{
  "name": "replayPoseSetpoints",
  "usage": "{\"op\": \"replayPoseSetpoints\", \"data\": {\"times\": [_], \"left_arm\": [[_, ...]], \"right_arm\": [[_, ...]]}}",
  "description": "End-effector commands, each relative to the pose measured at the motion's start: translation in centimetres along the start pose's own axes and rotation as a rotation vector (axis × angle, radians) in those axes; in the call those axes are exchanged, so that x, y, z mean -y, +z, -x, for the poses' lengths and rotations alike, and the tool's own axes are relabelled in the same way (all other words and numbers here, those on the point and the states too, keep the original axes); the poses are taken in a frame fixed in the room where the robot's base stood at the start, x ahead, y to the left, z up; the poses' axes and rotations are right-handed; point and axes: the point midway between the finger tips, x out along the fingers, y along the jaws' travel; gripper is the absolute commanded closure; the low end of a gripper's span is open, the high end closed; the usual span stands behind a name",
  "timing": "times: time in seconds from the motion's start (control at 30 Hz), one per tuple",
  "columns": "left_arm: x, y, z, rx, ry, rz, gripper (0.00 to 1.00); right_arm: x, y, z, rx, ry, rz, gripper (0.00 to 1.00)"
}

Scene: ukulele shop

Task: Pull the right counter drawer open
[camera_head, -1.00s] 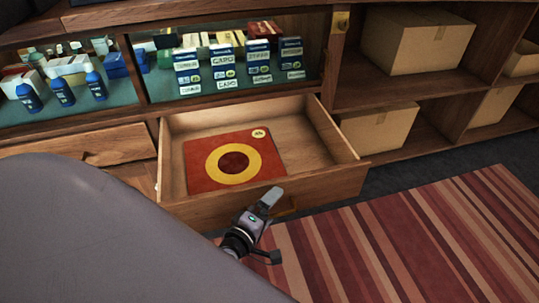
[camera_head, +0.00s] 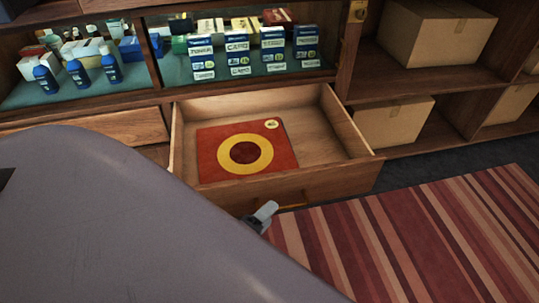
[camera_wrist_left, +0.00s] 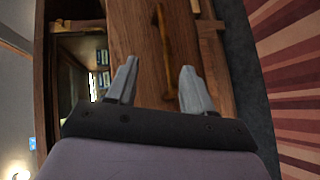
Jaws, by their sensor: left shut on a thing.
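The right counter drawer (camera_head: 340,182) stands well open, with its wooden front pulled out from the cabinet. Inside it lies a flat red square with yellow and dark rings (camera_head: 215,145). The brass handle (camera_head: 293,207) is on the drawer front and shows as a long bar in the left wrist view (camera_wrist_left: 165,45). My left gripper (camera_head: 265,214) is at the handle's left part, shut on it. In the wrist view its two fingers (camera_wrist_left: 157,88) stand either side of the handle's line. The grip itself is partly hidden in the head view. My right gripper is not in view.
Glass-fronted shelves with blue bottles (camera_head: 78,72) and small boxes (camera_head: 240,52) are above the drawer. Cardboard boxes (camera_head: 395,120) fill the open shelves at right. A striped red rug (camera_head: 430,235) covers clear floor in front.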

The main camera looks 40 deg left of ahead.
Motion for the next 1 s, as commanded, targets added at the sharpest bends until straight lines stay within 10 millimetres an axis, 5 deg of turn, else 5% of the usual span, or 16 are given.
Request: {"op": "replayPoseSetpoints", "data": {"times": [0.33, 1.0], "left_arm": [[0.0, -0.3, 1.8, -0.014, 0.018, -0.003, 0.64], [0.3, -0.1, 1.9, -0.01, 0.013, 0.002, 0.64]], "right_arm": [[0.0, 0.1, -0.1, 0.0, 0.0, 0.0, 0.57], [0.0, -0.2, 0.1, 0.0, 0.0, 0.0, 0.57]]}}
